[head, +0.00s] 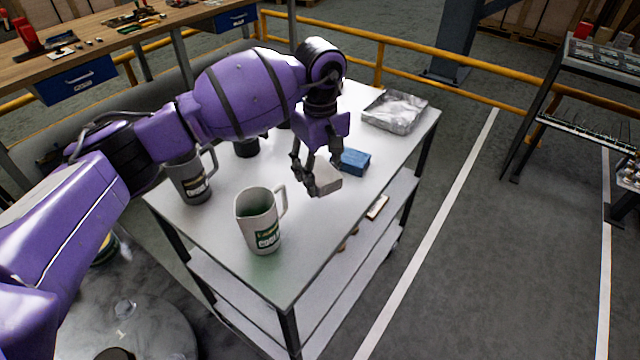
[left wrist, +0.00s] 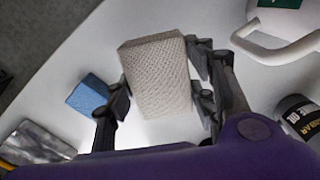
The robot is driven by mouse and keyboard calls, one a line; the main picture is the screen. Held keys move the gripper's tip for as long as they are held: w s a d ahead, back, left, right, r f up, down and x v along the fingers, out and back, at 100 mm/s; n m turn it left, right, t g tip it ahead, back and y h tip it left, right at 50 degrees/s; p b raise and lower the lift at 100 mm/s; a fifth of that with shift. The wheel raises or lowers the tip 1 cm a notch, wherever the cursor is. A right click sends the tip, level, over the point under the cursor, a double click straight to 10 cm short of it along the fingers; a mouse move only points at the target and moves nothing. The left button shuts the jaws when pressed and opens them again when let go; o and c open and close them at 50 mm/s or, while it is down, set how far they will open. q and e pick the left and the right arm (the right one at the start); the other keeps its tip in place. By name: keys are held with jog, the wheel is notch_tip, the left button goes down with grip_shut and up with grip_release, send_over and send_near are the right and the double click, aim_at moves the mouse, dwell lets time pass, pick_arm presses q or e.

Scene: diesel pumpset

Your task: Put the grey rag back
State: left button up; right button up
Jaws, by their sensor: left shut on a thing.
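The grey rag (head: 327,180) looks like a pale, woven-textured folded block. My left gripper (head: 313,183) is shut on it above the white top of the cart (head: 210,228), near the right front edge. The left wrist view shows the rag (left wrist: 158,75) between the fingers of the left gripper (left wrist: 160,92), with fingers on both sides. Whether the rag touches the tabletop cannot be told. My right gripper is not in view.
A blue block (head: 355,162) lies just behind the rag, and a metal tray (head: 395,112) sits at the far corner. A white jug (head: 258,222) stands at the front, a grey jug (head: 192,184) and a dark container (head: 246,148) to the left. The lower shelf (head: 330,268) holds small items.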

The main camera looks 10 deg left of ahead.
aim_at(320, 169)
pick_arm(q)
jog(key=shift+w+f, duration=0.15)
jog(key=shift+f, duration=2.25)
jog(key=shift+f, duration=0.15)
jog(key=o, duration=1)
jog(key=shift+o, duration=0.2)
notch_tip(320, 169, up, 12)
jog(key=shift+r, duration=0.2)
